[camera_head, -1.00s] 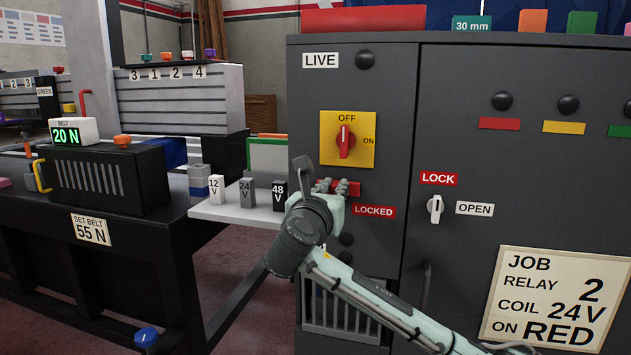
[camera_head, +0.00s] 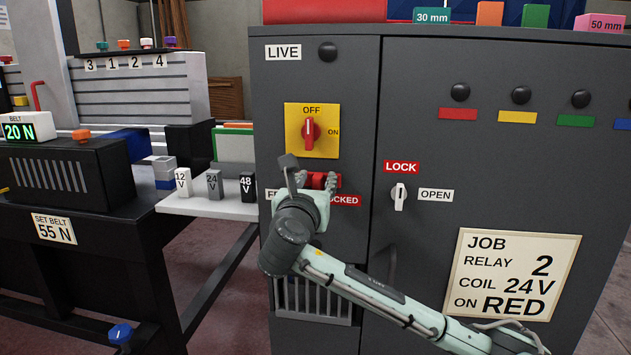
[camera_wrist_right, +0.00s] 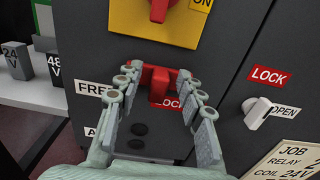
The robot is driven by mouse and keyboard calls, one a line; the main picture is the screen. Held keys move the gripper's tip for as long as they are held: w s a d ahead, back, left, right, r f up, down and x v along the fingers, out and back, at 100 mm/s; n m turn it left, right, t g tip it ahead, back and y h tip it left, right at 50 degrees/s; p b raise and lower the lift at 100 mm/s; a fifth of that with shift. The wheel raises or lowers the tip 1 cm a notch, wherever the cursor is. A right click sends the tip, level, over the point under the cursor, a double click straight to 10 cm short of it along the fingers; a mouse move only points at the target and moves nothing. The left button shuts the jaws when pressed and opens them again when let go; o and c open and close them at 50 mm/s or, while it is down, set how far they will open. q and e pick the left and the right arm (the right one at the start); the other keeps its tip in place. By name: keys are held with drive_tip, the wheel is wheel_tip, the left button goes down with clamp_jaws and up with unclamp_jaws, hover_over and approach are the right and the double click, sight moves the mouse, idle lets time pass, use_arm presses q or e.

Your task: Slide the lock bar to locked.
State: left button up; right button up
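The red lock bar (camera_head: 324,180) is on the grey cabinet's front, below the yellow OFF/ON switch plate. In the right wrist view its red handle (camera_wrist_right: 158,82) stands between a FREE label (camera_wrist_right: 95,88) and a partly covered LOCKED label (camera_wrist_right: 166,102), nearer LOCKED. My right gripper (camera_head: 318,180) is at the bar. In the wrist view the right gripper's fingers (camera_wrist_right: 158,76) are spread, one on each side of the handle. Small gaps seem to show; contact is hard to tell. My left gripper is not in view.
The yellow plate's red switch (camera_head: 310,133) sits just above, pointing to OFF. A white lock knob (camera_head: 399,196) by LOCK and OPEN labels is to the right. A shelf (camera_head: 215,206) with 12, 24 and 48 V blocks juts out left.

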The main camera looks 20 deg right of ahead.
drive_tip(key=v, duration=1.2)
idle(0.3)
